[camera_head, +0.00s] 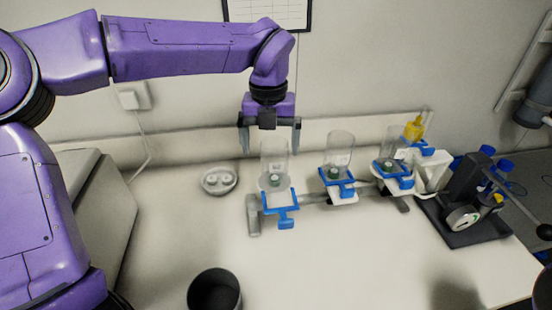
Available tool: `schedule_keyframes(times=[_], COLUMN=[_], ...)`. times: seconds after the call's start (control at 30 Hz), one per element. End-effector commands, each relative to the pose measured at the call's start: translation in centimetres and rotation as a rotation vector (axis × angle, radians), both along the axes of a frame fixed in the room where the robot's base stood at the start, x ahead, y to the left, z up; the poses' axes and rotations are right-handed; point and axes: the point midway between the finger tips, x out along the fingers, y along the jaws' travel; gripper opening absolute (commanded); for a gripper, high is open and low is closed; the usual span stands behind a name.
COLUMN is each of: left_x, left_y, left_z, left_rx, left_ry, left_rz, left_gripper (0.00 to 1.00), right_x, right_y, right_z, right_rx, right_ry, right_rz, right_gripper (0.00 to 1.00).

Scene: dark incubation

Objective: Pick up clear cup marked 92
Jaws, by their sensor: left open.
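Several clear cups stand in blue holders on a rack across the bench. The left clear cup (274,160) is upright in its holder. A middle clear cup (338,156) and a right clear cup (388,150) stand in the other holders. The number markings are too small to read, so I cannot tell which cup is marked 92. My left gripper (269,150) points down, open, its fingers on either side of the left cup's top. I cannot tell whether they touch it. My right gripper is not in view.
A dark round container (214,291) stands at the front of the bench. A yellow bottle (414,128) and a dark device with blue-capped tubes (470,205) are at the right. The bench front middle is clear.

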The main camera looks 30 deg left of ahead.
Motion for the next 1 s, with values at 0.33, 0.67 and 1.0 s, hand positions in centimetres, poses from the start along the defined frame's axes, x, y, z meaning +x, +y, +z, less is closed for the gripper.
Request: schedule_keyframes(times=[0.33,0.67,1.0], left_x=[2.0,2.0,2.0], left_y=[0.0,0.0,0.1], left_z=[-5.2,-5.2,-5.1], left_rx=[0.002,0.002,0.002], left_ry=[0.016,0.016,0.016], left_rz=[-0.002,-0.002,-0.002], left_gripper=[0.98,0.46,0.34], right_x=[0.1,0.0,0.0], right_y=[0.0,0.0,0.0], right_z=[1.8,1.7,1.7], right_rx=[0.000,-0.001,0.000], right_ry=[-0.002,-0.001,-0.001], right_rz=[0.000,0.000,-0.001], right_gripper=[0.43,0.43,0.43])
